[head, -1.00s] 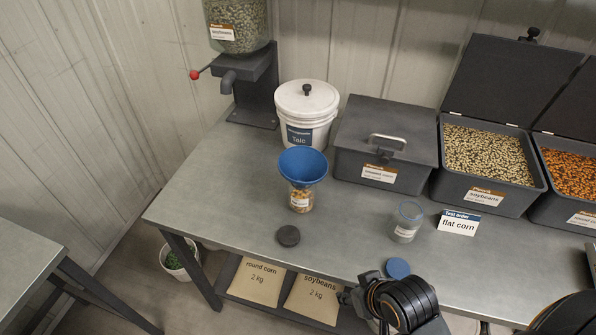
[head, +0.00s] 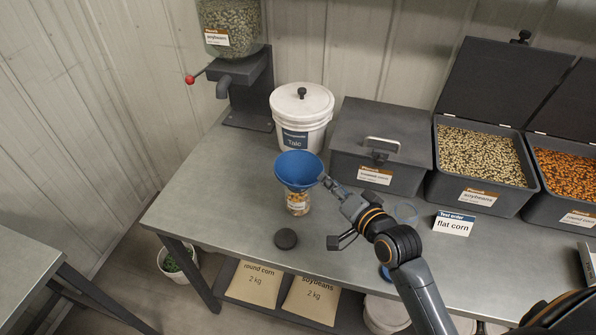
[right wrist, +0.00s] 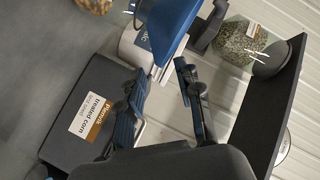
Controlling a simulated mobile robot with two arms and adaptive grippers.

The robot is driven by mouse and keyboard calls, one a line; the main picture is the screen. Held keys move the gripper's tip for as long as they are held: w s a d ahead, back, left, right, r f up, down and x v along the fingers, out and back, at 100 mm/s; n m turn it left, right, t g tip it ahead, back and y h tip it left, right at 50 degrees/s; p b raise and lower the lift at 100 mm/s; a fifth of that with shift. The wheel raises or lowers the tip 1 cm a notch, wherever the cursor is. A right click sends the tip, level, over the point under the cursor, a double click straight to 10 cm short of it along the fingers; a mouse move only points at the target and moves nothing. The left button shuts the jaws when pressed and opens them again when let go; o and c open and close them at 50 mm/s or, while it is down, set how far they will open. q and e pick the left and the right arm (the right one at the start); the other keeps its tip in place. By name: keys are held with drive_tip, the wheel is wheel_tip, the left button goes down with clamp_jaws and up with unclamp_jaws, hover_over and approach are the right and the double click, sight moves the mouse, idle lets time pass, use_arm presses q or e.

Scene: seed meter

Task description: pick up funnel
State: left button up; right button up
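The blue funnel (head: 296,170) sits upright in the mouth of a clear jar of corn kernels (head: 298,204) on the metal table. My right gripper (head: 328,183) is at the funnel's right side, close to its rim. In the right wrist view my two right fingers (right wrist: 160,72) are apart with nothing between them, and the funnel (right wrist: 172,28) is just beyond their tips. I cannot tell whether a finger touches it. My left gripper is not in view.
A white talc bucket (head: 302,112) stands behind the funnel, with a grey lidded bin (head: 350,157) to the right. A black lid (head: 286,239) lies in front of the jar. The table's left part is clear.

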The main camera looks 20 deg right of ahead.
sight(318, 171)
drive_tip(key=x, duration=0.2)
drive_tip(key=p+x, duration=0.1)
drive_tip(key=x, duration=0.2)
drive_tip(key=p+x, duration=0.1)
drive_tip(key=x, duration=0.1)
drive_tip(key=shift+w+d, duration=0.25)
drive_tip(key=shift+d, duration=0.05)
drive_tip(key=shift+w+a+f, duration=0.1)
drive_tip(key=shift+w+f, duration=0.05)
drive_tip(key=shift+w, duration=0.05)
drive_tip(key=shift+s, duration=0.1)
drive_tip(key=shift+c, duration=0.6)
clamp_jaws()
